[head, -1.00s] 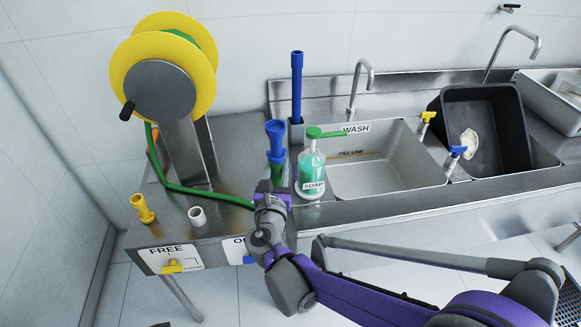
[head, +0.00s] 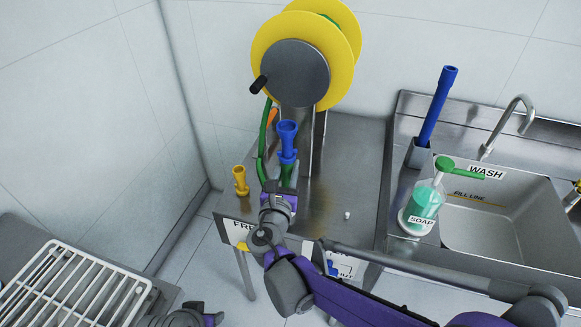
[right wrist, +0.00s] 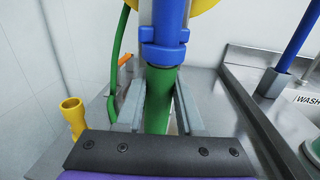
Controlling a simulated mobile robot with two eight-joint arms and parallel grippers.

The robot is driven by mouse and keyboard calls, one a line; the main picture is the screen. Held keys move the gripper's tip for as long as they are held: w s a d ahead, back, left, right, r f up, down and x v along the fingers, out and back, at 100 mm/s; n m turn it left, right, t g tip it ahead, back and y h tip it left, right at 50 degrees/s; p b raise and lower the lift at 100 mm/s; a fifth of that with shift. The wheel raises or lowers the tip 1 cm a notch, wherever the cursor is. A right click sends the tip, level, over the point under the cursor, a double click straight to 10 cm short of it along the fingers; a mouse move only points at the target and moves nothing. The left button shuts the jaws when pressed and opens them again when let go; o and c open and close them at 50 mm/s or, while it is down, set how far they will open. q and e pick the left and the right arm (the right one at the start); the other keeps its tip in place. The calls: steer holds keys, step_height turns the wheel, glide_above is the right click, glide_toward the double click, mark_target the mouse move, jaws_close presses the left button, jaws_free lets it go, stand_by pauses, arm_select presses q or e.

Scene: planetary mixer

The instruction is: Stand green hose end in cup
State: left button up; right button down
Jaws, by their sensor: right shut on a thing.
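My right gripper (head: 279,190) is shut on the green hose end (right wrist: 158,90), just below its blue nozzle (head: 287,140). The nozzle also fills the upper middle of the right wrist view (right wrist: 165,25). The hose end is upright above the front left of the steel table. The white cup is not clearly visible now; my gripper and the hose probably cover it. I cannot tell whether the hose end is over or inside it. Part of my left arm shows at the bottom edge of the head view, its fingers not discernible.
A yellow nozzle (head: 240,181) stands close left of my right gripper. The yellow hose reel (head: 342,50) rises behind. A small white piece (head: 347,215) lies on the steel table (head: 350,170). The soap bottle (head: 422,205) and sink are right; a white rack (head: 75,285) is front left.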

mark_target(287, 185)
steer(key=shift+f+b, duration=1.8)
steer(key=shift+f, duration=0.7)
steer(key=shift+f+b, duration=1.65)
steer(key=shift+f, duration=0.8)
steer(key=shift+c, duration=2.3)
jaws_free()
steer(key=shift+s, duration=0.15)
steer(key=s+a, duration=0.2)
steer(key=s, duration=0.8)
steer(key=shift+s+p, duration=0.2)
steer(key=shift+p, duration=0.1)
